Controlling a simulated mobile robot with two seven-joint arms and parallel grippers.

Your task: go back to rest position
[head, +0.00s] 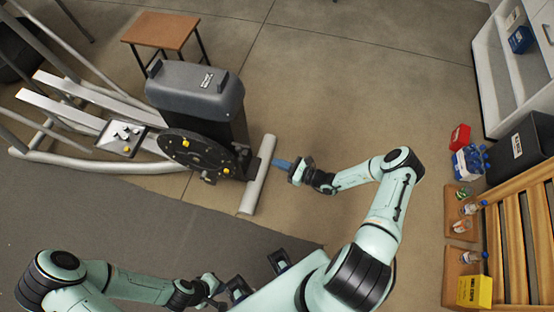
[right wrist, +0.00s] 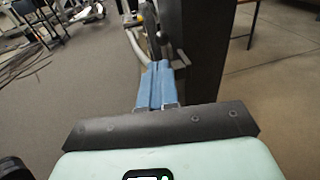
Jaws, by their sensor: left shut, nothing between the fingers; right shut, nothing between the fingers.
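My right gripper (head: 281,164) reaches left from the right arm, its blue fingers beside the light grey end tube (head: 258,176) of the elliptical machine. In the right wrist view, the blue fingers (right wrist: 157,86) lie together, shut with nothing between them. A dark upright part of the machine (right wrist: 200,45) stands just beyond them; I cannot tell whether they touch it. My left arm is folded low at the bottom left, and its gripper (head: 238,289) is near the bottom centre, close to my body. It is shut and empty; its fingertips are hard to make out.
The elliptical machine (head: 195,90) fills the upper left, with a small tray (head: 121,138) on it and a wooden stool (head: 160,32) behind. On the right are a slatted wooden bench (head: 520,240), bottles, a yellow box (head: 474,291) and a dark bin (head: 522,148). The middle floor is clear.

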